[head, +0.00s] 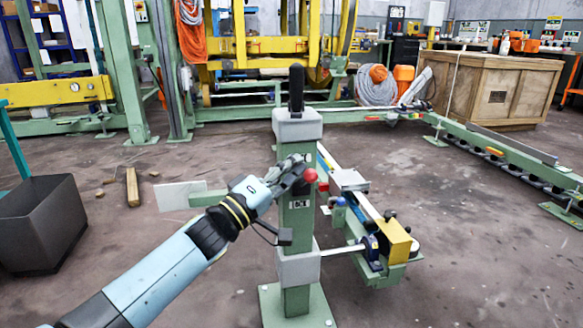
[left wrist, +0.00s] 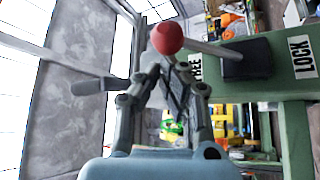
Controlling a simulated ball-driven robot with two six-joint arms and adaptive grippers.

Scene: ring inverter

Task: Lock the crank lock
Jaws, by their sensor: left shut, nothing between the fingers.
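The green post (head: 297,235) stands upright in the middle of the head view. A small crank with a red ball knob (head: 310,175) is on it, above a LOCK label (head: 299,204). In the left wrist view the red knob (left wrist: 167,38) is at the end of a grey rod (left wrist: 207,48) from a dark block (left wrist: 246,58). LOCK (left wrist: 302,56) and a partly hidden FREE label (left wrist: 195,68) also show. My left gripper (head: 297,171) is shut and empty, its tips close to the knob; whether they touch it I cannot tell. My right gripper is not in view.
A black upright handle (head: 296,88) tops the post. A low green rail with a yellow block (head: 394,241) lies to its right. A grey bin (head: 40,222) stands at the left, a wooden crate (head: 493,88) at the back right. The floor at front right is clear.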

